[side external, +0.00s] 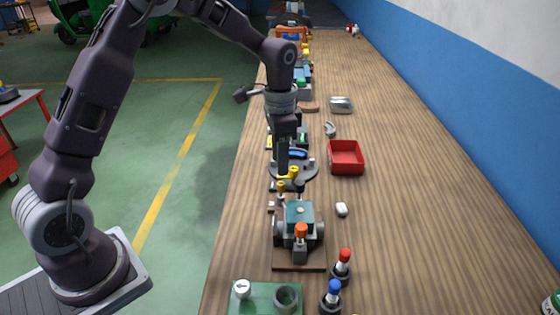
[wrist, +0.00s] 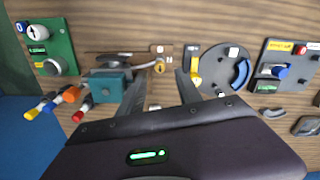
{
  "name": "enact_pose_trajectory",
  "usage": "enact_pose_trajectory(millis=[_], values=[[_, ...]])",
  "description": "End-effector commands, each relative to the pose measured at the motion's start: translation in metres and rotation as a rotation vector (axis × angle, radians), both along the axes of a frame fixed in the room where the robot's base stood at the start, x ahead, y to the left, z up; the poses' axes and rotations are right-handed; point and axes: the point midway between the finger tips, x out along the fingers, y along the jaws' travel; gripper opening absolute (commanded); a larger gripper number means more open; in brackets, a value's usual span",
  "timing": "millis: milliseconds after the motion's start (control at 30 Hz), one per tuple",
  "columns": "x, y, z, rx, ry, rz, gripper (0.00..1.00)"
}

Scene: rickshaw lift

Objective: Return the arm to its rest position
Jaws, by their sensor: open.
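My gripper (side external: 283,168) hangs pointing down over the wooden bench, at the end of my raised and bent arm. It is beside the round grey plate and behind the teal block fixture in the side view. In the wrist view my gripper (wrist: 160,86) has its two dark fingers spread apart with nothing between them. The teal block (wrist: 107,84) shows left of the fingers, and a small brass padlock-like piece (wrist: 159,66) lies beyond them. The round grey plate (wrist: 222,62) with a blue arc is on the right. Whether the fingertips touch anything is unclear.
The bench (side external: 420,200) has free room at its right. A red tray (side external: 346,170) stands right of my gripper. A green panel (side external: 250,303) and red-capped (side external: 343,262) and blue-capped (side external: 332,292) pieces are nearest the camera. More fixtures line the bench's left edge farther back.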

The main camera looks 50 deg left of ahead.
Motion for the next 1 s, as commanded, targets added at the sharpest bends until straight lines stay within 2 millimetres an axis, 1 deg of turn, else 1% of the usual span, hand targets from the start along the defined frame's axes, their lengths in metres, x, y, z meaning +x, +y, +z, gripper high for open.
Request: enact_pose_trajectory(millis=[67, 133, 167, 200, 267, 300, 367, 400, 467, 500, 600, 633, 700, 800, 1000], values=[[-0.003, -0.001, 0.007, 0.004, -0.009, 0.006, 0.41], [-0.014, -0.005, 0.031, 0.016, -0.041, 0.029, 0.41], [-0.024, -0.007, 0.047, 0.023, -0.063, 0.047, 0.41], [-0.04, -0.01, 0.07, 0.032, -0.097, 0.08, 0.41], [-0.072, -0.016, 0.103, 0.038, -0.154, 0.14, 0.41], [-0.096, -0.02, 0.122, 0.037, -0.194, 0.183, 0.41], [-0.133, -0.025, 0.143, 0.027, -0.253, 0.25, 0.41], [-0.157, -0.028, 0.153, 0.014, -0.293, 0.294, 0.41], [-0.193, -0.031, 0.161, -0.011, -0.347, 0.357, 0.41], [-0.214, -0.034, 0.163, -0.033, -0.377, 0.395, 0.41], [-0.254, -0.037, 0.159, -0.082, -0.436, 0.468, 0.41], [-0.262, -0.038, 0.157, -0.095, -0.448, 0.486, 0.41], [-0.276, -0.04, 0.153, -0.12, -0.467, 0.514, 0.41], [-0.284, -0.041, 0.149, -0.134, -0.477, 0.53, 0.41], [-0.284, -0.041, 0.149, -0.135, -0.478, 0.53, 0.41]])
